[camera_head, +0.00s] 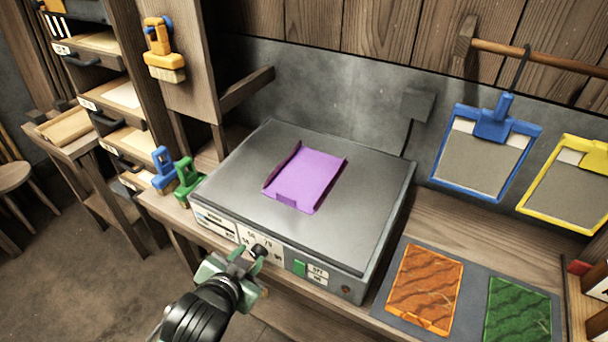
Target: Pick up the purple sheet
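The purple sheet (306,178) lies on the flat grey top of a box-shaped machine (235,178). Its left edge looks raised or folded, and a small tab shows at its near edge. My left gripper (250,259) is in front of the machine's front panel, close to the black knob (259,251). Its fingers look apart with nothing between them. It is clear of the sheet, nearer to me and lower in the picture. Whether it touches the knob I cannot tell. My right gripper is out of view.
An orange sheet (425,287) and a green sheet (518,311) lie on a dark mat at right. Blue (487,155) and yellow (572,187) frames are behind them.

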